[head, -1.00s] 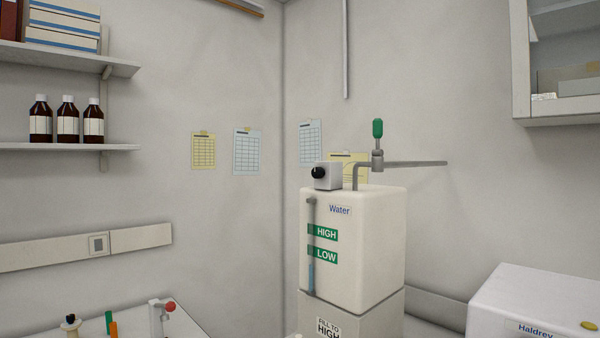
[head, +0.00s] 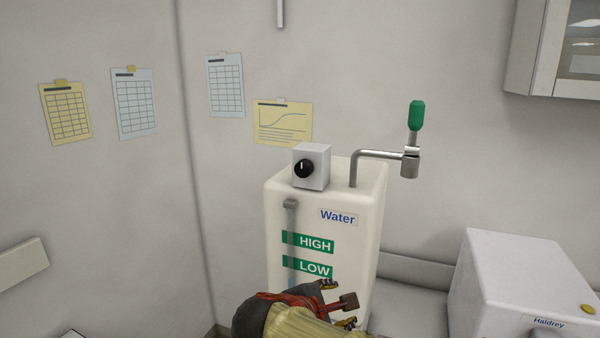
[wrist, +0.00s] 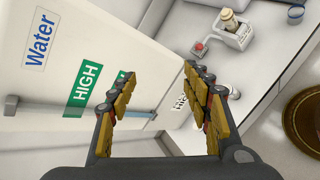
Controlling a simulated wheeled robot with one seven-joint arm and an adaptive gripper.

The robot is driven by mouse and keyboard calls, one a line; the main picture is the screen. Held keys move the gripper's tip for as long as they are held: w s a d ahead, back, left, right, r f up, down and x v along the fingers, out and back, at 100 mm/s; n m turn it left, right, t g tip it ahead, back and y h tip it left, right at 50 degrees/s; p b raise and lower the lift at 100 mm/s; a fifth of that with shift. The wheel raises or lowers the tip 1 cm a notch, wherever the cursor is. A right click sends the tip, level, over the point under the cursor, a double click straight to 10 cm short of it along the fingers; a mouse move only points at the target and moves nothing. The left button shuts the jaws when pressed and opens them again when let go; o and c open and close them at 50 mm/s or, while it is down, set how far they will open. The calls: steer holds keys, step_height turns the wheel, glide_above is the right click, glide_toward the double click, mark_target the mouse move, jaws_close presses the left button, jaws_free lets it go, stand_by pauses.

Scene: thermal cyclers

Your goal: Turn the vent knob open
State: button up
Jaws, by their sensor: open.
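A white water tank (head: 325,205) stands in the corner with a "Water" label and green HIGH and LOW marks. On its top sits a small pale box (head: 319,165) with a round black knob (head: 303,168) on its front; the white pointer line on the knob looks about upright. A bent metal pipe with a green-handled valve (head: 416,115) rises beside it. My gripper (head: 340,303) is below the knob, in front of the tank's lower part, with nothing between its fingers. In the wrist view my gripper (wrist: 161,74) is open beside the tank front (wrist: 62,70); the knob is out of that view.
A white Haldrey machine (head: 520,280) stands to the right of the tank. Paper charts (head: 135,103) hang on the walls, and a cabinet (head: 560,50) is at upper right. The wrist view shows a bench with a small red-buttoned device (wrist: 225,38) and a brown round object (wrist: 305,115).

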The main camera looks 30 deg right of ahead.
steer(key=w+a+r+n+t+h+p, duration=0.1)
steer(key=w+r+n+t+h+p, duration=0.2)
steer(key=r, duration=0.5)
steer(key=w+r+n+p, duration=0.3)
steer(key=w+r+p, duration=0.15)
steer(key=r, duration=0.35)
steer(key=n+t+h+p, duration=0.1)
steer(key=n+t+p, duration=0.2)
steer(key=n, duration=0.1)
glide_toward(302, 169)
steer(key=x, duration=0.2)
steer(key=p+x, duration=0.1)
steer(key=x, duration=0.6)
steer(key=shift+w+d, duration=0.2)
steer(key=shift+c, duration=0.7)
steer(key=c, duration=1)
